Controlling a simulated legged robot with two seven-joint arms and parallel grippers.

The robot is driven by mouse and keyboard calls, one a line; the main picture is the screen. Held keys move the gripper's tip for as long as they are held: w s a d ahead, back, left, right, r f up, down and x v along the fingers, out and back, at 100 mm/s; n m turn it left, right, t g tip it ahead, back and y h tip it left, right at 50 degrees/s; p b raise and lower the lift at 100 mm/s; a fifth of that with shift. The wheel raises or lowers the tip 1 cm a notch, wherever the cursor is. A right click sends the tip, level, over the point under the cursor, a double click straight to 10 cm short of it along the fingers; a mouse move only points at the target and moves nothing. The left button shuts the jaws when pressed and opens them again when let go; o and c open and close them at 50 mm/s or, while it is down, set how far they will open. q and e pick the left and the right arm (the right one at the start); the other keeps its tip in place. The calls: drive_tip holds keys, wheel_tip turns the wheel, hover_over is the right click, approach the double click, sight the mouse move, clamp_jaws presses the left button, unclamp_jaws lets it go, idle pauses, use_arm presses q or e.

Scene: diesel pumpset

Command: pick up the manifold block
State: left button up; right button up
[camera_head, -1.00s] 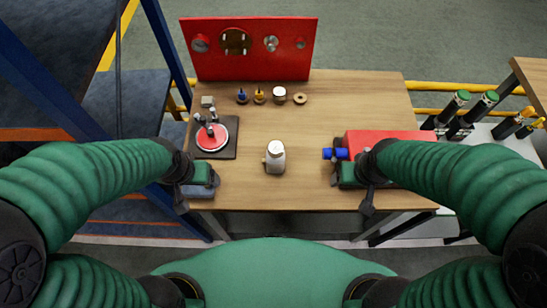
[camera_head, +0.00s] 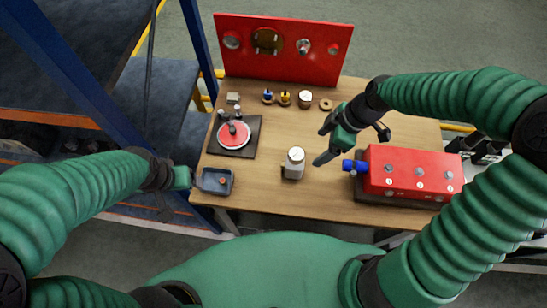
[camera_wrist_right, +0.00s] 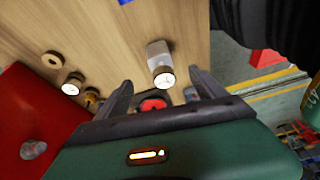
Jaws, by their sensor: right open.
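A grey block with a white round dial, which I take for the manifold block (camera_head: 292,171), stands near the middle of the wooden table. In the right wrist view, the block (camera_wrist_right: 157,50) shows beyond the fingertips with its dial towards the camera. My right gripper (camera_head: 323,146) is open and empty, to the right of the block and above the table, apart from it. It also shows in the wrist view (camera_wrist_right: 163,90), its fingers spread. My left gripper (camera_head: 182,178) is at the table's left edge beside a grey tray; its fingers are not clear.
A red box with a blue end (camera_head: 412,174) lies at the right. A red disc on a black base (camera_head: 252,147) and the grey tray (camera_head: 230,184) are at the left. A red panel (camera_head: 285,66) stands at the back, small fittings before it. Bare tabletop surrounds the block.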

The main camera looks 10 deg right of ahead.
sight(300, 156)
drive_tip(key=shift+n+y, duration=0.3)
drive_tip(key=shift+n, duration=0.3)
drive_tip(key=x, duration=0.3)
drive_tip(key=b+x, duration=0.1)
drive_tip(key=x, duration=0.3)
drive_tip(key=a+b+x, duration=0.1)
drive_tip(key=x, duration=0.2)
drive_tip(key=shift+w+a, duration=0.1)
drive_tip(key=shift+w, duration=0.3)
drive_tip(key=shift+w+a+f, duration=0.1)
drive_tip(key=shift+f, duration=0.15)
drive_tip(key=x, duration=0.4)
drive_tip(key=shift+a+f, duration=0.2)
drive_tip(key=shift+a, duration=0.15)
drive_tip(key=shift+w+f, duration=0.1)
drive_tip(key=shift+f, duration=0.1)
drive_tip(key=shift+a, duration=0.1)
drive_tip(key=c, duration=0.8)
use_arm(q)
drive_tip(key=shift+s+a+f, duration=0.25)
drive_tip(key=shift+s+f, duration=0.25)
drive_tip(key=shift+f, duration=0.05)
use_arm(e)
drive_tip(key=shift+r, duration=0.1)
clamp_jaws()
